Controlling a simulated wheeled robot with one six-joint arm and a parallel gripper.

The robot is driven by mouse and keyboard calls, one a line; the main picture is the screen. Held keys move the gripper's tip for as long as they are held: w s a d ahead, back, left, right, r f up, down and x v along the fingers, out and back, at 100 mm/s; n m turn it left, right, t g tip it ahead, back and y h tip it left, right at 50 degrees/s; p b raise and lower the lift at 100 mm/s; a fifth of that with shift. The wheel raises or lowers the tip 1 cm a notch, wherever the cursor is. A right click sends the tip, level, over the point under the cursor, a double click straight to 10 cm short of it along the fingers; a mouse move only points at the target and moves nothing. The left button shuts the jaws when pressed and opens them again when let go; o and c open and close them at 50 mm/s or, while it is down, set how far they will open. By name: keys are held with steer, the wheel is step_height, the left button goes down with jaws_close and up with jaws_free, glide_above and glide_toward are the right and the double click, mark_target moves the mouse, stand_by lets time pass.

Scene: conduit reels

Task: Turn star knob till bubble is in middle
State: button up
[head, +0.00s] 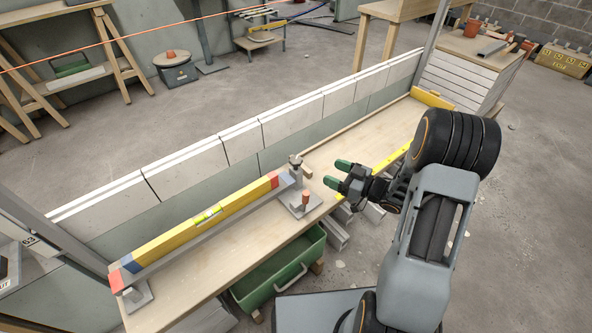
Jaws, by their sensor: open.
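The bubble is too small to place. At the bar's right end stands a grey post with a knob-like top (295,160), which looks like the star knob; its shape is hard to make out. My gripper (339,175) has green fingertips, spread apart with nothing between them. It is to the right of the post, apart from it.
A small orange piece (306,197) stands on the grey base plate by the post. A low block wall (190,165) runs behind the bench (340,145). A green bin (280,272) is under the bench's front edge. The bench top is mostly clear farther right.

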mark_target(296, 159)
steer(key=shift+y, duration=0.4)
steer(key=b+x, duration=0.1)
steer(key=x, duration=0.3)
steer(key=b+x, duration=0.1)
steer(key=x, duration=0.4)
steer(key=f+b+x, duration=0.1)
steer(key=x, duration=0.3)
steer(key=shift+s+a+b, duration=0.2)
steer(key=shift+a+b, duration=0.15)
steer(key=shift+a, duration=0.1)
steer(key=shift+g, duration=0.3)
steer(key=c, duration=0.9)
